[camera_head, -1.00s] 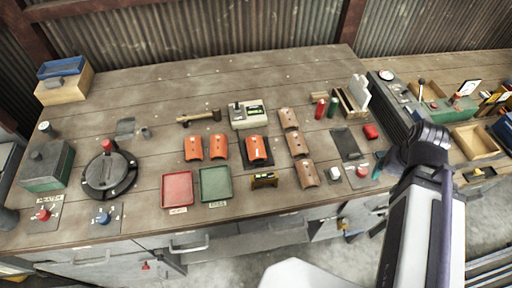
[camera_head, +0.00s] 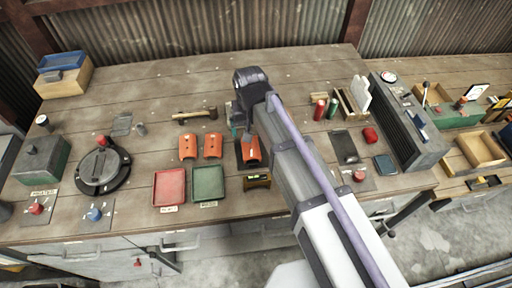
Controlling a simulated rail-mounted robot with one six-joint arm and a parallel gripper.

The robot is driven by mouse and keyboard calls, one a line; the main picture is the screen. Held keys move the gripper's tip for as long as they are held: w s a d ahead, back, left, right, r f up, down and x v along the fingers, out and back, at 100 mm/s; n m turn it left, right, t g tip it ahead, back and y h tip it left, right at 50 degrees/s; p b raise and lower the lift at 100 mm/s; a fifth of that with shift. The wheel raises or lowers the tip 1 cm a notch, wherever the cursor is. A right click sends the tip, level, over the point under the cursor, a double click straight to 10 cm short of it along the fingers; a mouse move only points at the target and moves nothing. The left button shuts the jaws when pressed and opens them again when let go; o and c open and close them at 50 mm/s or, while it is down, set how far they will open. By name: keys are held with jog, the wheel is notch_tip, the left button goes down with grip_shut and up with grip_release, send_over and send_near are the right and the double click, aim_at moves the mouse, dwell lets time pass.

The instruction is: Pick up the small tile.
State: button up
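Two orange curved tiles, a left one (camera_head: 187,147) and a right one (camera_head: 212,146), lie side by side near the middle of the bench. A third orange tile (camera_head: 250,151) lies right of them on a dark plate, partly covered by my arm. I cannot tell by size which is the small tile. The brown tiles to the right are hidden behind my arm. My gripper (camera_head: 237,128) is above the bench just behind the third orange tile, mostly hidden by my wrist. Its fingers are too small and covered to tell whether they are open.
A red tray (camera_head: 170,187) and a green tray (camera_head: 208,184) lie in front of the tiles. A yellow-black level (camera_head: 257,182) stands beside them. A hammer (camera_head: 197,114) lies behind. A round turntable (camera_head: 101,170) is at left. Bare bench lies between turntable and tiles.

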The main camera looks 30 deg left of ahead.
aim_at(251, 147)
notch_tip(251, 147, down, 11)
jog(key=b, duration=0.9)
jog(key=shift+s+b, duration=0.1)
jog(key=shift+b, duration=0.3)
jog(key=shift+r, duration=0.3)
jog(key=c, duration=1)
jog(key=shift+p, duration=0.3)
jog(key=shift+c, duration=0.3)
